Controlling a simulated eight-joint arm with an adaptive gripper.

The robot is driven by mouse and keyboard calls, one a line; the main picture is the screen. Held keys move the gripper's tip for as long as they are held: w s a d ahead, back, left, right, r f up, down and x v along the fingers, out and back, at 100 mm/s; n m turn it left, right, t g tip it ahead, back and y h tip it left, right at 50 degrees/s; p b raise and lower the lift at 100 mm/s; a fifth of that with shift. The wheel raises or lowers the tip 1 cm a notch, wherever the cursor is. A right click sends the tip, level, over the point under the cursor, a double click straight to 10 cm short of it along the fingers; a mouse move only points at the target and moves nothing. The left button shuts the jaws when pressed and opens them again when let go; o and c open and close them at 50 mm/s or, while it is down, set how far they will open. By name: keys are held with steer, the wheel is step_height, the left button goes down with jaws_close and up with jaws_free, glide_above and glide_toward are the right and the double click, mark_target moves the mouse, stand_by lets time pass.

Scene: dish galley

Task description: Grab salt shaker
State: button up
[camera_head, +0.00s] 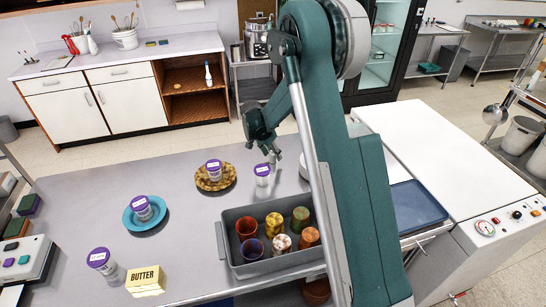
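One shaker (262,174) stands on the counter just below my gripper (268,153). Another shaker (214,169) is on a brown patterned plate (230,181). A third shaker (142,208) is tilted on a blue plate (132,224).
A grey bin (231,254) of colored cups stands right of the plates, close to my arm. A butter box (145,281) is at the front. A blue tray (416,206) and white machine (445,155) are at right.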

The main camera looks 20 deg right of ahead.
steer(key=c, duration=1)
steer(key=shift+o, duration=0.2)
steer(key=shift+r, duration=0.15)
steer(key=shift+r, duration=4.9)
